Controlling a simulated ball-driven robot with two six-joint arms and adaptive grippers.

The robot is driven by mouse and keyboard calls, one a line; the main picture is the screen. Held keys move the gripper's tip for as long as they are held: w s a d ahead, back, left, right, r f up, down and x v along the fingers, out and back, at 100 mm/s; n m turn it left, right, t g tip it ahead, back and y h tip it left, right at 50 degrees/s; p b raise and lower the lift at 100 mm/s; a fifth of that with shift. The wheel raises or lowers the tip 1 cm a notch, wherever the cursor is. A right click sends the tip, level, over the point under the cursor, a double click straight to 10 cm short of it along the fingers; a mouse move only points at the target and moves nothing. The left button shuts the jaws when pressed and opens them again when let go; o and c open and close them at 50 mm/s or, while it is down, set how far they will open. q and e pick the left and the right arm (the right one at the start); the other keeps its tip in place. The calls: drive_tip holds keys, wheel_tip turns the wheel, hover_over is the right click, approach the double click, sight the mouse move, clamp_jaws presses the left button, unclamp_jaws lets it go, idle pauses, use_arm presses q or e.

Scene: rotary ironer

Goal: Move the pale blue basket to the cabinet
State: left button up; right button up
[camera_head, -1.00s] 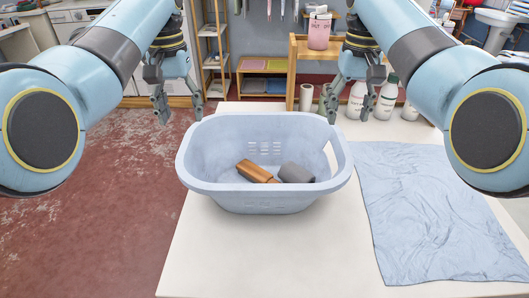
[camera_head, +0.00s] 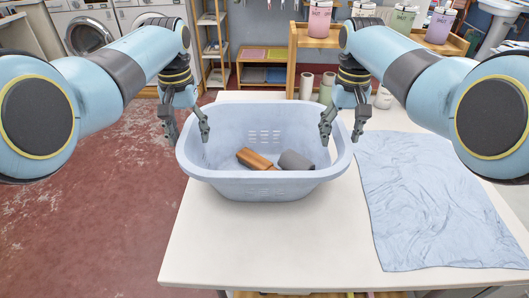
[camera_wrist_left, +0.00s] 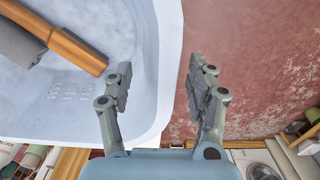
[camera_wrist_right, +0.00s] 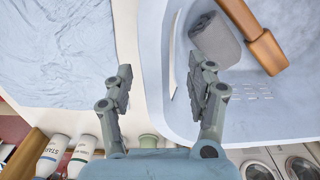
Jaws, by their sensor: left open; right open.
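The pale blue basket (camera_head: 265,186) stands upright on the white table and holds a brown wooden piece (camera_head: 254,159) and a grey roll (camera_head: 296,161). My left gripper (camera_head: 188,137) is open at the basket's left rim; in the left wrist view its fingers (camera_wrist_left: 158,75) lie either side of the rim. My right gripper (camera_head: 341,137) is open at the right rim; its fingers (camera_wrist_right: 160,75) also lie either side of it in the right wrist view. Neither grips the rim. A low wooden open-shelved cabinet (camera_head: 238,72) stands at the back; whether it is the task's cabinet, I cannot tell.
A light blue cloth (camera_head: 430,200) lies on the table (camera_head: 240,250) right of the basket. Bottles (camera_wrist_right: 82,150) and rolls (camera_head: 306,86) stand behind it. A wooden stand (camera_head: 292,60) with a pink container (camera_head: 320,22) is further back. Red floor (camera_head: 110,190) is open at left.

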use_arm(q)
drive_tip(key=shift+f, duration=0.8)
use_arm(e)
drive_tip(key=shift+f, duration=0.8)
use_arm(q)
drive_tip(key=c, duration=1.1)
use_arm(e)
drive_tip(key=c, duration=1.1)
use_arm(q)
drive_tip(key=shift+a, duration=0.1)
clamp_jaws()
use_arm(e)
drive_tip(key=shift+d, duration=0.1)
clamp_jaws()
